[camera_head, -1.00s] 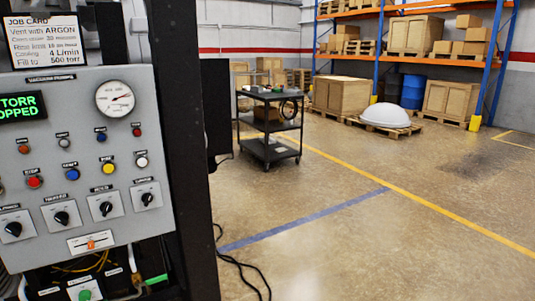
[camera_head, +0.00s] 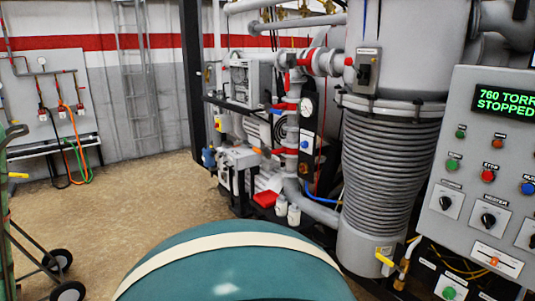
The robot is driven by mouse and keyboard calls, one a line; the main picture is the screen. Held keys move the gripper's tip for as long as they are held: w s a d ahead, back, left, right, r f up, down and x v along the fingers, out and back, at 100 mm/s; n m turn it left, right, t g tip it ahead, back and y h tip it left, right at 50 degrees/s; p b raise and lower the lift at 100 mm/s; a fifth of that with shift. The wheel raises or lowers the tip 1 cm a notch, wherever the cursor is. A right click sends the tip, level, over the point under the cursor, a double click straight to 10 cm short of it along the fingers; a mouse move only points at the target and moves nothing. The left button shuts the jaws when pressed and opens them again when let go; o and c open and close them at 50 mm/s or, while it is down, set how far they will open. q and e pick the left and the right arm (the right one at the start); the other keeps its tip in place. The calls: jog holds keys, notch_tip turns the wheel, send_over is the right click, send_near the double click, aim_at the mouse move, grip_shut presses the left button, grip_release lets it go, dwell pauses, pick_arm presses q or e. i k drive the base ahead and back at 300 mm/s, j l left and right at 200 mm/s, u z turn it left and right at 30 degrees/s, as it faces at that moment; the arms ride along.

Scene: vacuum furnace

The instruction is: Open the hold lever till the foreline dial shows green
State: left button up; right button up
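A small round dial (camera_head: 307,107) with a pale face sits on a narrow black panel among grey pipes; its reading and any green are too small to tell. Red handles show on the pipework, one near the upper pipe (camera_head: 306,60) and one lower down (camera_head: 285,151). I cannot tell which of these is the hold lever, as the labels are unreadable. Neither of my grippers is in view.
A control panel (camera_head: 480,190) at the right reads 760 TORR STOPPED. A large teal rounded body (camera_head: 225,270) with a white band fills the bottom middle, in front of the pipework. A wheeled green cart (camera_head: 8,220) stands at the left. The floor (camera_head: 130,205) between is clear.

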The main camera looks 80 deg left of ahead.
aim_at(259, 152)
jog(key=u, duration=1.7)
jog(key=i+u, duration=0.2)
jog(key=u, duration=0.15)
jog(key=i+u, duration=0.15)
jog(key=u, duration=0.25)
jog(key=i+l+u, duration=0.15)
jog(key=u, duration=0.2)
jog(key=i+l, duration=0.25)
